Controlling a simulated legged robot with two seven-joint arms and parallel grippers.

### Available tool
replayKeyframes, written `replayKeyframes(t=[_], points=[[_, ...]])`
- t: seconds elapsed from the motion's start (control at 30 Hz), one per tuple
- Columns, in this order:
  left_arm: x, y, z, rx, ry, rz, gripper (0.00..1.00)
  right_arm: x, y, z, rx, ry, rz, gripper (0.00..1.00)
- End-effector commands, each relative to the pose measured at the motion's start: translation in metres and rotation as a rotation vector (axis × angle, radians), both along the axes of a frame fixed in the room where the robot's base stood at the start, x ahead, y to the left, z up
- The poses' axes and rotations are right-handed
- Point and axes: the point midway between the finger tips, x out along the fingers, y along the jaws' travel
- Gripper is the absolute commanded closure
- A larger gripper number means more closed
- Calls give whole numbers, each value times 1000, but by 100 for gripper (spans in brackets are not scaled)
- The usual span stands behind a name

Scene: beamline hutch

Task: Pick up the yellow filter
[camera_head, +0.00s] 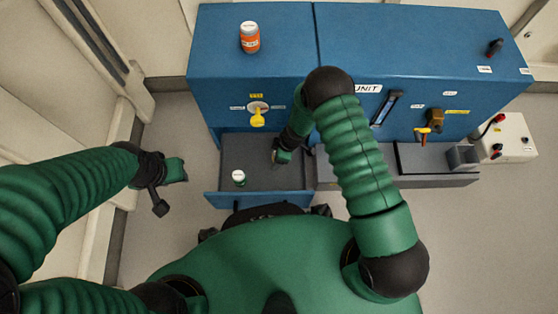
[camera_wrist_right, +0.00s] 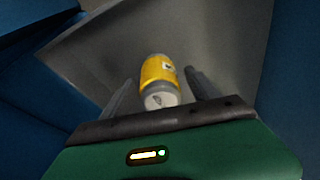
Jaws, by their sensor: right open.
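The yellow filter (camera_wrist_right: 158,74), a small cylinder with a yellow band and pale ends, lies in the grey drawer in the right wrist view. It is between the two fingers of my right gripper (camera_wrist_right: 160,82), which is open, with a gap visible at each side. In the head view my right gripper (camera_head: 282,156) reaches down into the open drawer (camera_head: 262,148), and I cannot make out the yellow filter there. My left gripper (camera_head: 174,171) is left of the drawer, away from it; its jaws are too small to read.
An orange jar (camera_head: 249,38) stands on the blue cabinet (camera_head: 285,20). A yellow knob (camera_head: 257,117) is on the cabinet front above the drawer. A pale control box (camera_head: 510,138) is at the right.

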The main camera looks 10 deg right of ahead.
Motion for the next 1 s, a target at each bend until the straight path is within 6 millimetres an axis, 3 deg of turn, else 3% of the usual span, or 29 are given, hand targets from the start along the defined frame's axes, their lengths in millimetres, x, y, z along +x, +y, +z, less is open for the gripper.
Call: replayKeyframes(t=[0.03,0.27,0.8,1.0], points=[[0,0,-8,0,0,0,64,1,1,-8,0,-1,0,31],[0,0,-5,0,-1,0,64,1,2,-6,0,-1,0,31],[0,0,-5,0,-1,0,64,1,2,-6,0,0,-1,100],[0,0,-5,0,-1,0,64,1,2,-6,0,0,0,100]])
